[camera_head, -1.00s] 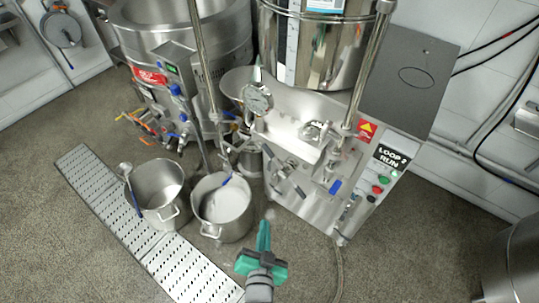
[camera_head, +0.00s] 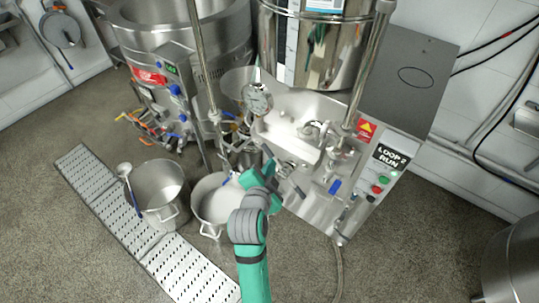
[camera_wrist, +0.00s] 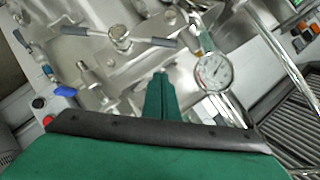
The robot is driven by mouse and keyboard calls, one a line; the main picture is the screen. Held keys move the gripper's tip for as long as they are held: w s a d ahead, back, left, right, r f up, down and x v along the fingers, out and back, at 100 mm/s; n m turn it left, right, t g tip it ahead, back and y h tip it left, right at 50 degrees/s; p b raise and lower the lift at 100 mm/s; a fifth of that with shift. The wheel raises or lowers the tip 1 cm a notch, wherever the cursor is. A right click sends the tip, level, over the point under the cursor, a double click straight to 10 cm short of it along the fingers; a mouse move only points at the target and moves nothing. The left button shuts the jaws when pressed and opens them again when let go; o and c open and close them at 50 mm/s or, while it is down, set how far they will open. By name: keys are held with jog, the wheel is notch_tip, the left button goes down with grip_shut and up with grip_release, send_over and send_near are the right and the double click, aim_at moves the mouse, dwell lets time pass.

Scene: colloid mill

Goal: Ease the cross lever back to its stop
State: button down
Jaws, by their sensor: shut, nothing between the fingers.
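The cross lever (camera_wrist: 121,39) shows at the top of the wrist view as a round metal hub with dark-gripped arms to left and right. My gripper (camera_wrist: 160,76) is shut and empty, a green wedge in the wrist view. Its tips appear just below the lever's right arm; I cannot tell if they touch.
A dial gauge (camera_wrist: 213,71) is right of my fingers in the wrist view. Two steel pots, left (camera_head: 158,190) and right (camera_head: 212,199), stand near the perforated floor grate (camera_head: 185,268). A blue-handled valve (camera_head: 335,187) and the button panel (camera_head: 381,180) are to the right.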

aim_at(269, 155)
jog(key=x, duration=0.3)
jog(key=a+f+x, duration=0.1)
jog(key=x, duration=0.5)
jog(key=shift+a+f, duration=0.15)
jog(key=shift+f, duration=0.1)
jog(key=shift+w+a+f, duration=0.3)
jog(key=shift+w+f, duration=0.15)
jog(key=shift+f, duration=0.05)
